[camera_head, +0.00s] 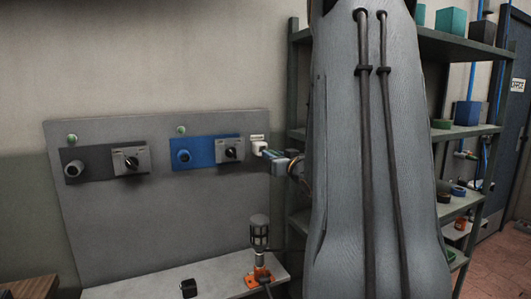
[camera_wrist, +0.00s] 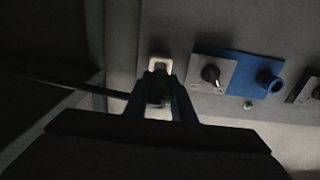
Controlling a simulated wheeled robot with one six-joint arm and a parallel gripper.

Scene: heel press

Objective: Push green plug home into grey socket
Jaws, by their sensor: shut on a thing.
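My gripper (camera_wrist: 160,84) is shut on a dark greenish thing (camera_wrist: 158,99), which looks like the green plug. It is mostly hidden between the fingers. In the head view my gripper (camera_head: 273,155) is at the right edge of the grey wall panel. A pale grey block (camera_head: 258,145), apparently the grey socket, is on the panel just ahead of the fingertips. It also shows in the wrist view (camera_wrist: 160,64). I cannot tell whether the plug touches it or how deep it sits.
A blue plate (camera_head: 205,152) with a round socket and a dial is left of my gripper. A dark grey plate (camera_head: 98,161) with another socket and dial is further left. An orange-based device (camera_head: 260,276) and a black cube (camera_head: 189,288) stand on the ledge below. Shelves (camera_head: 298,90) stand at right.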

